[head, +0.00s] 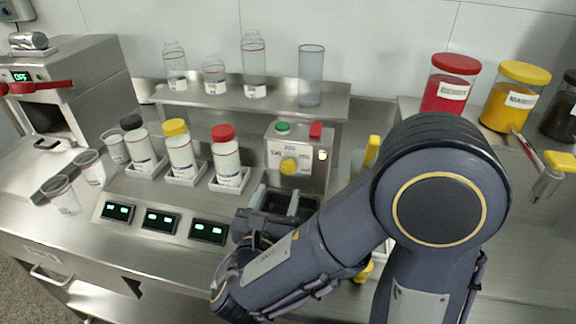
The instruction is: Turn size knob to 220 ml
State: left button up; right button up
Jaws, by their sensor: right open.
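The size knob (288,166) is a yellow round knob on the front of a steel box-shaped machine (318,175) in the middle of the head view. Small printed labels surround it; I cannot read its setting. My right gripper (280,202) is open, below and in front of the machine, with its fingers toward the machine front. It is apart from the knob, and part of it is hidden behind my own forearm. My left gripper is not in view.
A green button (283,127) and a red button (316,130) sit on the machine top. Capped bottles (226,160) stand in white trays to its left. Clear containers stand on a steel shelf (200,97) behind. Red and yellow jars (515,95) stand at right.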

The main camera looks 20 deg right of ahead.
aim_at(287, 169)
jog(key=x, duration=0.7)
jog(key=shift+w+d, duration=0.2)
jog(key=shift+w, duration=0.05)
jog(key=shift+c, duration=0.3)
jog(key=c, duration=0.9)
jog(key=shift+f+m+b, duration=0.15)
jog(key=shift+m+b, duration=0.45)
jog(key=shift+b, duration=0.2)
jog(key=m+b, duration=0.8)
jog(key=b, duration=0.2)
jog(key=shift+f, duration=0.1)
jog(key=shift+r+m+b, duration=0.2)
jog(key=shift+m+b, duration=1.2)
jog(key=shift+b, duration=0.05)
